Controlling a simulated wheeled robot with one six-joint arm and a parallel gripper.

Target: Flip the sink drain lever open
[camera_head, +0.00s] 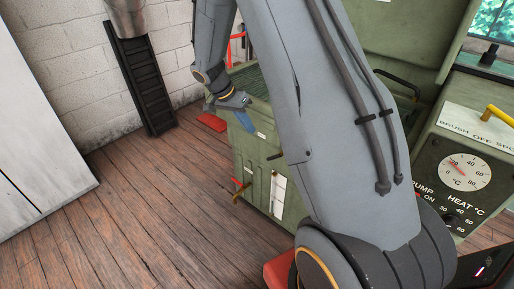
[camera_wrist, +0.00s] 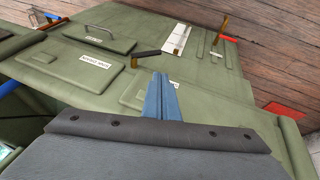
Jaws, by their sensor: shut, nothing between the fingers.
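The green sink cabinet (camera_head: 252,155) stands on the wooden floor, partly hidden behind my arm. A brass fitting with a red lever (camera_head: 240,188) sticks out low on its front; it looks like the drain lever. It also shows small at the top of the wrist view (camera_wrist: 228,38). A dark handle with a brass-coloured end (camera_wrist: 147,54) also juts from the cabinet; I cannot tell its use. My gripper (camera_head: 243,121), with blue fingers, is shut and empty beside the cabinet, above and apart from the red lever. Its fingers point at the cabinet face in the wrist view (camera_wrist: 160,95).
A red block (camera_head: 211,122) lies on the floor by the cabinet. A panel with a dial (camera_head: 462,172) and yellow handle stands at right. A black vent (camera_head: 146,80) is at the brick wall. The floor at left is clear.

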